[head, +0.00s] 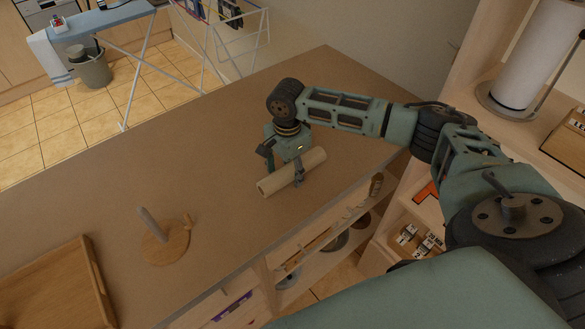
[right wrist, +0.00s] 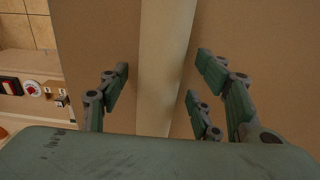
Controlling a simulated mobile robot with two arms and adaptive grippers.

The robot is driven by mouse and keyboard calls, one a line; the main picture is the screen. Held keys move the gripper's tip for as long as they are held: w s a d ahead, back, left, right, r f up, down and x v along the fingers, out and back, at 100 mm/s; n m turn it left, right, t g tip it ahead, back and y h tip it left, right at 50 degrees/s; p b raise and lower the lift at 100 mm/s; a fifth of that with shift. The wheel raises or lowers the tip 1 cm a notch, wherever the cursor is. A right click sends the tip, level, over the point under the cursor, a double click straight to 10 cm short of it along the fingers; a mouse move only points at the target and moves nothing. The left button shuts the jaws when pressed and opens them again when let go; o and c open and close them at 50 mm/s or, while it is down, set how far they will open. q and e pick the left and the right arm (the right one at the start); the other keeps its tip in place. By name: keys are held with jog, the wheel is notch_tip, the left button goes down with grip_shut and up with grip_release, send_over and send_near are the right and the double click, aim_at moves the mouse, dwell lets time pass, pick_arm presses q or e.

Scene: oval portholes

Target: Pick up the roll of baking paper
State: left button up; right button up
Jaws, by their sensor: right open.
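The roll of baking paper (head: 272,184) is a pale tan cylinder lying on the brown countertop. In the head view it lies at a slant. My right gripper (head: 283,172) is right at the roll, with a finger on either side of it. In the right wrist view the roll (right wrist: 160,70) runs lengthwise between the spread fingers of the right gripper (right wrist: 158,90). Gaps show between the fingers and the roll, so the gripper is open. Part of the roll is hidden behind a finger in the head view. My left gripper is not in view.
A round wooden stand with an upright peg (head: 165,245) and a wooden tray (head: 60,290) are on the countertop (head: 110,190) to the left. Shelves (head: 325,245) lie below the front edge. A paper towel holder (head: 525,60) stands on a shelf at right. Bare countertop surrounds the roll.

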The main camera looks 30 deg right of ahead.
jog(key=shift+s, duration=0.1)
jog(key=c, duration=0.9)
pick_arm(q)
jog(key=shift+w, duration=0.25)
pick_arm(e)
jog(key=c, duration=0.5)
jog(key=shift+o, duration=0.2)
jog(key=shift+r, duration=0.15)
